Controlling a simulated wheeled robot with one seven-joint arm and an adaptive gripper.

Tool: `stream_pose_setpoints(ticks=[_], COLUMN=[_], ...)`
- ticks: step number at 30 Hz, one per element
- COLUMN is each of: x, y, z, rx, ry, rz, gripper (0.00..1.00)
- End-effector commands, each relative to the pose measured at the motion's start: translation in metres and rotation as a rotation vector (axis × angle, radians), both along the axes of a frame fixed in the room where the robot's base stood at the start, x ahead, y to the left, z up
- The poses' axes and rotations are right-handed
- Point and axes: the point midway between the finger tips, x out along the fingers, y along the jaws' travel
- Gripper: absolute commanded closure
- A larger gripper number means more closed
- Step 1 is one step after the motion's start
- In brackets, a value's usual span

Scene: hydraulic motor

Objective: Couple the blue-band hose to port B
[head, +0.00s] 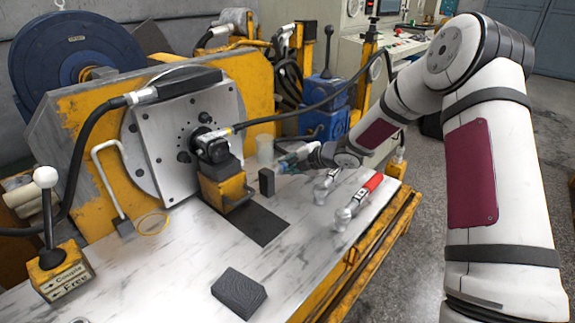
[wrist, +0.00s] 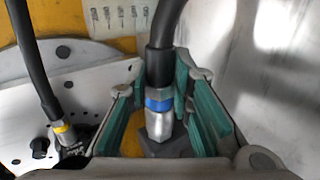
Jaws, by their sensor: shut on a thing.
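The blue-band hose (wrist: 159,103) stands between my gripper's teal finger pads (wrist: 171,112) in the wrist view. It has a black hose above, a blue band and a silver coupling end below. My gripper is shut on it. In the head view my gripper (head: 287,164) is right of the motor (head: 212,146), and I cannot make out the blue band there. A dark block (wrist: 165,149) shows under the coupling; contact is unclear. A yellow-band hose (head: 227,131) is at the motor, also seen in the wrist view (wrist: 62,128). I cannot identify port B.
A small dark upright block (head: 266,182) stands near my gripper. Two clamps, one with a red handle (head: 372,183), are to its right. A dark grey block (head: 239,291) lies in front. A black-and-white lever (head: 47,215) stands left. The front of the bench is mostly clear.

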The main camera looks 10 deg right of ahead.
Motion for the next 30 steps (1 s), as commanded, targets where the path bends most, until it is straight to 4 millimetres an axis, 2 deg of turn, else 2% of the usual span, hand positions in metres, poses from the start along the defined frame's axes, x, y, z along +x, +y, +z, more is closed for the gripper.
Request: stream_pose_setpoints(ticks=[17, 30], x=[0.006, 0.019], y=[-0.008, -0.025], z=[0.001, 0.002], rx=[0.001, 0.002], ry=[-0.001, -0.001], rz=[0.0, -0.001], gripper=[1.0, 1.0])
